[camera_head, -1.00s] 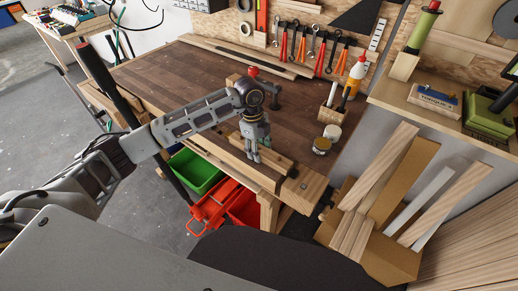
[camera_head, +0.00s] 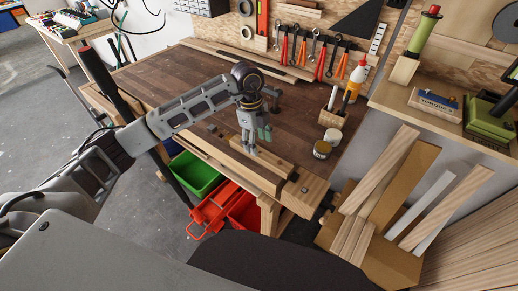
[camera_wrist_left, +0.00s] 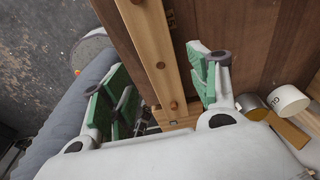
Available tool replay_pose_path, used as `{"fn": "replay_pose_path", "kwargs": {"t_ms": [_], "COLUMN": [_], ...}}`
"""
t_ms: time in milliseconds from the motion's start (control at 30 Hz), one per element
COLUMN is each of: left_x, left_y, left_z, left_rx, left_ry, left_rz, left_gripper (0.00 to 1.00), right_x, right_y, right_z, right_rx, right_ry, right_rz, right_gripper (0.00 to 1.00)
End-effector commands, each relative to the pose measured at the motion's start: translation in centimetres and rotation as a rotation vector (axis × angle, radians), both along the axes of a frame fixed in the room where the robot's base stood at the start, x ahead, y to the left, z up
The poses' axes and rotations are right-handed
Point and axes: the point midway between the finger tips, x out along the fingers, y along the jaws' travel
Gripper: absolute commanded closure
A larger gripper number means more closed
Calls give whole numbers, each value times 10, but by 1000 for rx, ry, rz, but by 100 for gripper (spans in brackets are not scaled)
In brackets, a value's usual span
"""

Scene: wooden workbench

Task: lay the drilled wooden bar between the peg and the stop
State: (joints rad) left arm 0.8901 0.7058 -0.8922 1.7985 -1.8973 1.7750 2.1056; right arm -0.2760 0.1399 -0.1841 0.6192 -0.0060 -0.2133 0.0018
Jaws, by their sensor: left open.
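The drilled wooden bar (camera_head: 272,160) lies along the front edge of the workbench. In the left wrist view the bar (camera_wrist_left: 150,45) runs lengthwise between my fingers, with several round holes along its top. My left gripper (camera_head: 250,149) is open above the bar, and its green-padded fingers (camera_wrist_left: 162,88) stand on either side of it. I cannot tell whether they touch it. A small dark piece (camera_head: 212,128) near the bar's left end may be the peg. Another dark piece (camera_head: 294,177) is at its right end; I cannot tell if it is the stop. My right gripper is not in view.
The bench's left middle (camera_head: 180,85) is clear.

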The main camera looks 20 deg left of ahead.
Motion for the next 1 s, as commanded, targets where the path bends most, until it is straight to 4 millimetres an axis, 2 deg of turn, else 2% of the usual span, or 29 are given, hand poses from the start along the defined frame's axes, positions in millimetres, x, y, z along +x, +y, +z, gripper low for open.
{"fn": "replay_pose_path", "kwargs": {"t_ms": [300,500,700,1000], "left_x": [3,4,4,4], "left_y": [7,9,10,10], "left_z": [46,64,69,69], "left_rx": [0,-1,-1,0], "left_ry": [-3,-2,0,-1], "left_rz": [0,0,1,1], "left_gripper": [40,40,40,40], "right_x": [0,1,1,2], "right_y": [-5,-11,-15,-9], "right_z": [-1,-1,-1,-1], "right_rx": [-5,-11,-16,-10], "right_ry": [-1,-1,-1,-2], "right_rz": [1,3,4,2], "right_gripper": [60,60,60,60]}}
